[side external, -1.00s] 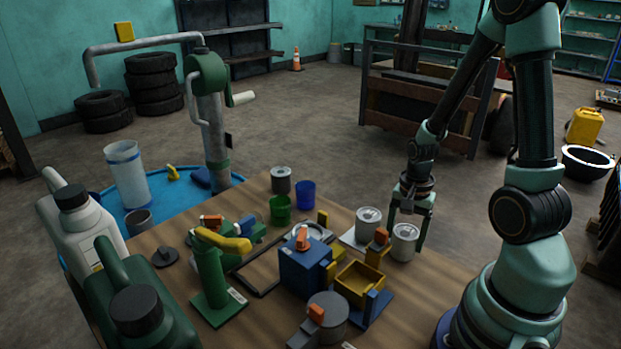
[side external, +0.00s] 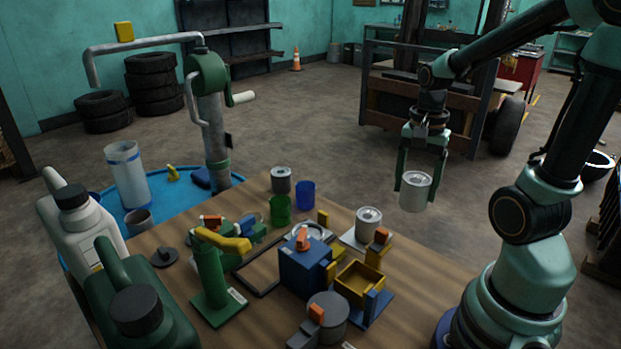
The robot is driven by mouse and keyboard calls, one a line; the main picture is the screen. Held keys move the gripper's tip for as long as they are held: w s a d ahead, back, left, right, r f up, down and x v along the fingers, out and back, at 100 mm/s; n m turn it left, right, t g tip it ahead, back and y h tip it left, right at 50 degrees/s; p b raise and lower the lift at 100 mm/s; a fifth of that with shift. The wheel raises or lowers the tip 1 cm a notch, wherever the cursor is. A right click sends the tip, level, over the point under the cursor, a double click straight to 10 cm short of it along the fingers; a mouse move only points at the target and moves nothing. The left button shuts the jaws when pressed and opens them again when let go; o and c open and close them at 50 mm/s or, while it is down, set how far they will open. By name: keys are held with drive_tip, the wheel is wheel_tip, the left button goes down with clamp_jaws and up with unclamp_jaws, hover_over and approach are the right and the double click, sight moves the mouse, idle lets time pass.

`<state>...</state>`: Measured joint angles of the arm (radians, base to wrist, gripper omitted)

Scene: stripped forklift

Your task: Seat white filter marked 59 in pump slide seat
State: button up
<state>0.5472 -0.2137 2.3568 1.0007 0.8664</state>
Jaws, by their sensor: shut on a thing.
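My gripper (side external: 417,177) is shut on a white cylindrical filter (side external: 414,193), one finger on each side, and holds it upright in the air beyond the table's right edge. Its marking is too small to read. A second white filter (side external: 368,221) stands upright on a pale square plate (side external: 352,243), left of and below the held one. A blue block with an orange lever (side external: 303,267) stands left of that plate, with a pale ring (side external: 311,230) behind it. I cannot tell which part is the pump slide seat.
A yellow open box (side external: 359,287) and a yellow block with an orange top (side external: 378,247) stand near the plate. A green stand with a yellow arm (side external: 212,280), green cup (side external: 280,209) and blue cup (side external: 305,194) are further left. The wooden table's right part (side external: 430,275) is clear.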

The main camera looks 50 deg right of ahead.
sight(415, 178)
wheel_tip(415, 178, up, 6)
drive_tip(key=shift+f, duration=0.15)
drive_tip(key=shift+w, duration=0.2)
drive_tip(key=w+a+f+n, duration=0.3)
drive_tip(key=w+a+f, duration=0.25)
drive_tip(key=w, duration=0.45)
drive_tip(key=w+a+f+n, duration=0.3)
drive_tip(key=w+a+f, duration=0.25)
drive_tip(key=w, duration=0.45)
drive_tip(key=shift+s+d+f, duration=0.15)
drive_tip(key=shift+f, duration=1.3)
drive_tip(key=shift+s+d+f, duration=0.1)
drive_tip(key=shift+f, duration=1.3)
drive_tip(key=shift+f, duration=0.7)
drive_tip(key=o, duration=1.5)
